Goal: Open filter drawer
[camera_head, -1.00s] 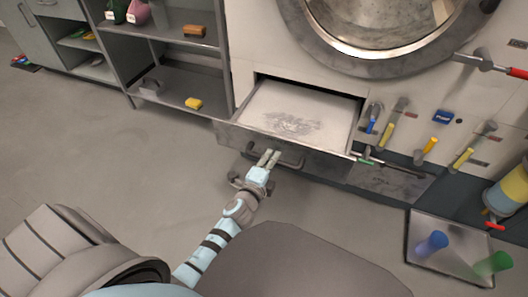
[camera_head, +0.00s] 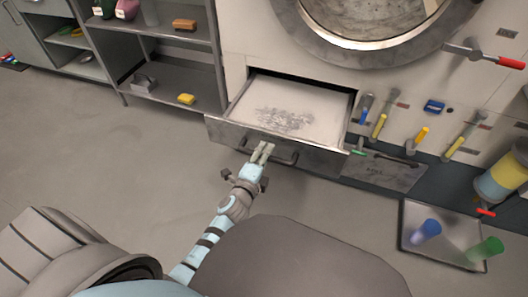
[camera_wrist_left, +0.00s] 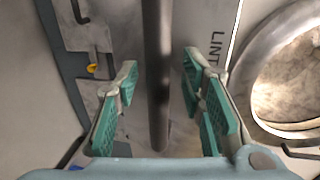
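The filter drawer (camera_head: 225,128) stands pulled out below the round machine door in the head view. Inside is a pale flat surface with a patch of grey fluff (camera_head: 285,119). The drawer front carries a dark bar handle (camera_head: 288,159). My left gripper (camera_head: 263,152) is at the left part of this handle. In the left wrist view the handle bar (camera_wrist_left: 158,75) runs between my two green-padded fingers (camera_wrist_left: 160,85), with visible gaps on both sides. The fingers are open around the bar. Lettering reading "LINT" shows on the drawer front. My right gripper is not in view.
A grey shelf unit (camera_head: 172,78) with a yellow sponge (camera_head: 186,99) stands at the left. Right of the drawer are valves with yellow handles (camera_head: 378,126) and a closed lower panel (camera_head: 385,172). A tray (camera_head: 408,236) with blue and green cups lies on the floor. Floor at left is clear.

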